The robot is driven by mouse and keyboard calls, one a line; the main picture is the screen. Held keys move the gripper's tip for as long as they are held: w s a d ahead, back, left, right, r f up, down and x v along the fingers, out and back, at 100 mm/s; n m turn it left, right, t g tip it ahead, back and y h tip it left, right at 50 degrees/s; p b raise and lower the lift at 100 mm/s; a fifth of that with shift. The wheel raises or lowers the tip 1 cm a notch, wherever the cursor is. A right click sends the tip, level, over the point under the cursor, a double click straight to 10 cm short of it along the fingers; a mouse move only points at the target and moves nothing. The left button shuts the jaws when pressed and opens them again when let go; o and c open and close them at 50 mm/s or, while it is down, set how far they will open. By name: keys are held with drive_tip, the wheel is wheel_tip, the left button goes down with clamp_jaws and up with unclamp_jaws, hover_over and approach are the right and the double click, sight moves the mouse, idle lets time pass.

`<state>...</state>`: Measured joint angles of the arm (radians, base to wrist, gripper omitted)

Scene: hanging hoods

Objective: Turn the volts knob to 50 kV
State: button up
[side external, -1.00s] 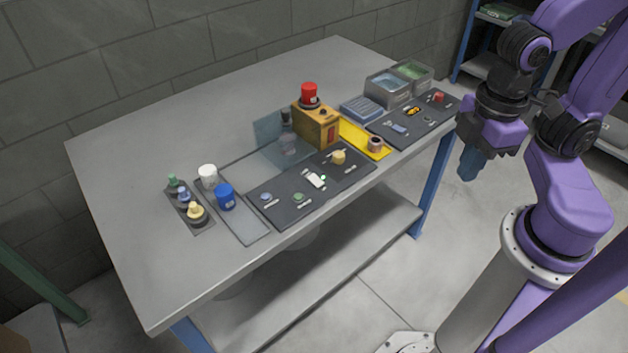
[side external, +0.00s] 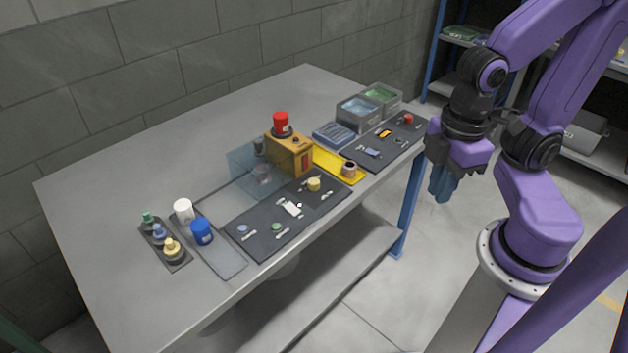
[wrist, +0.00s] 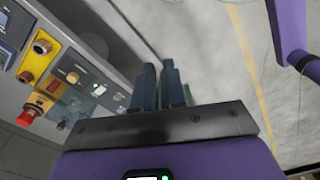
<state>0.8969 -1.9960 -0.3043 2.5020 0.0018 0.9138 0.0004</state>
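A dark control panel (side external: 285,220) lies near the table's front edge. It bears a yellow knob (side external: 313,184), a green knob (side external: 276,227), a blue knob (side external: 243,230) and a white switch-like part (side external: 291,208). The labels are too small to read, so I cannot tell which knob is volts. My gripper (side external: 442,190) hangs off the table's right end, pointing down, well apart from the panel. In the wrist view my gripper's two blue fingers (wrist: 158,85) are close together with nothing visible between them; whether they are fully shut is unclear. The yellow knob also shows there (wrist: 72,77).
An orange box (side external: 290,155) with a red top (side external: 281,122) and a clear shield (side external: 245,165) stand behind the panel.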

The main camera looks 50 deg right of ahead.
drive_tip(key=o, duration=0.5)
drive_tip(key=shift+w+a, duration=0.15)
drive_tip(key=shift+w, duration=0.1)
drive_tip(key=shift+o, duration=1.2)
drive_tip(key=w+a, duration=0.2)
drive_tip(key=w, duration=0.5)
drive_tip(key=shift+a+r+m, duration=0.2)
drive_tip(key=shift+a+m, duration=0.1)
drive_tip(key=shift+m, duration=0.1)
drive_tip(key=m, duration=0.2)
hover_over(314, 181)
wheel_tip(314, 181, down, 6)
drive_tip(key=shift+h, duration=0.4)
wheel_tip(314, 181, down, 17)
drive_tip(key=shift+s+r, duration=0.1)
drive_tip(key=shift+r, duration=0.1)
drive_tip(key=c, duration=1)
